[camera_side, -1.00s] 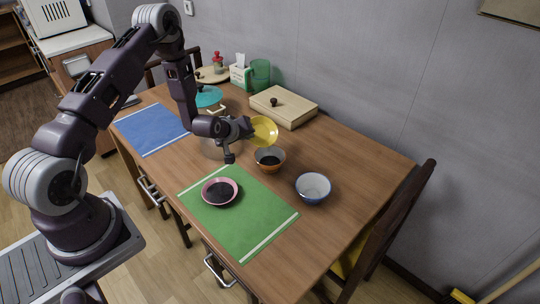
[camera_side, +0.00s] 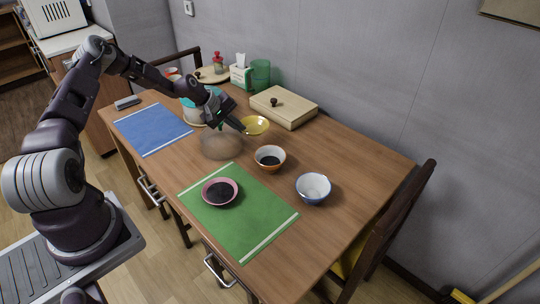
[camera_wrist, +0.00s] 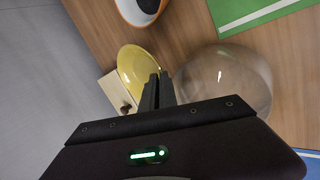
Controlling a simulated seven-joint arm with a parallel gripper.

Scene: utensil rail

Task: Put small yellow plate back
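The small yellow plate (camera_side: 258,126) is nearly level behind the clear glass bowl in the side view. It also shows in the wrist view (camera_wrist: 136,70), left of the fingers. My gripper (camera_side: 241,128) reaches in from the left, and its fingertips meet the plate's near rim. In the wrist view my gripper's fingers (camera_wrist: 158,90) are close together at the plate's edge and look shut on it. They cover part of that edge. I cannot tell whether the plate's underside touches the table.
The clear bowl (camera_side: 221,144) stands close to my gripper. An orange bowl (camera_side: 270,158), a blue bowl (camera_side: 313,188) and a pink bowl (camera_side: 220,193) on a green mat (camera_side: 250,225) are nearer. A beige box (camera_side: 284,107) and teal-lidded pot (camera_side: 190,103) are behind.

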